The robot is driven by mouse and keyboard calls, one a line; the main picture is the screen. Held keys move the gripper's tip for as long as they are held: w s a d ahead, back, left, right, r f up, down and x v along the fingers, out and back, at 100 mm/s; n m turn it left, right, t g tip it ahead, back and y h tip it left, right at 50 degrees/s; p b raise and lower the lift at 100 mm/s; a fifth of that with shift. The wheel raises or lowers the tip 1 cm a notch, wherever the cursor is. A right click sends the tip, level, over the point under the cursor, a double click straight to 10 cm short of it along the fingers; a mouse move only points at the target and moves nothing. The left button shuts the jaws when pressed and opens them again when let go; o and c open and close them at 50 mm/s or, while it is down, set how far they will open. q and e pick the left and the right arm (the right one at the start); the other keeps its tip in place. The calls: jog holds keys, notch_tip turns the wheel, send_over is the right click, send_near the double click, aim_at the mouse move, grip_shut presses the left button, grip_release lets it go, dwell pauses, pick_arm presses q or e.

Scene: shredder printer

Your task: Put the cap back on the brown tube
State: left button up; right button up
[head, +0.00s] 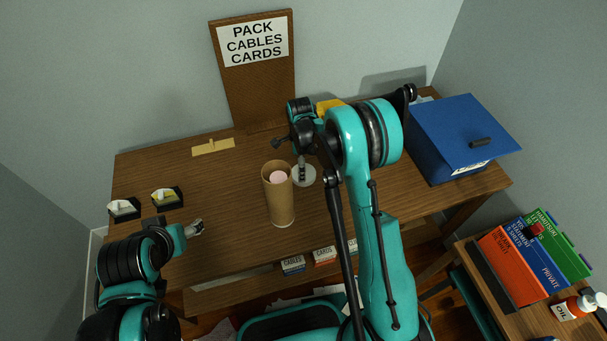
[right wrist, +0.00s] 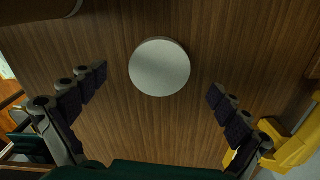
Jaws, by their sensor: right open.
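The brown tube (head: 279,205) stands upright on the desk with its top open, and something pink shows inside it. A round white cap (head: 306,181) lies flat on the desk just right of the tube. In the right wrist view the cap (right wrist: 159,67) lies between the spread fingers of my right gripper (right wrist: 158,82), with clear desk on both sides. My right gripper is open and empty above the cap; its arm hides part of it in the head view. My left gripper (head: 194,229) is over the desk's left front, away from the tube; its finger gap is too small to judge.
A blue box (head: 455,135) stands at the right. A yellow object (right wrist: 292,148) is right of my right gripper. A sign board (head: 252,85) stands behind. Two small dark holders (head: 167,197) sit at the left. The desk's left middle is clear.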

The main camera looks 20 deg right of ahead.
aim_at(310, 171)
jog(key=f+b, duration=0.1)
jog(key=f, duration=0.3)
jog(key=shift+d+f+b, duration=0.1)
jog(key=shift+d+b, duration=0.3)
jog(key=shift+f, duration=0.35)
jog(key=shift+r, duration=0.1)
jog(key=c, duration=1)
jog(key=shift+r, duration=0.1)
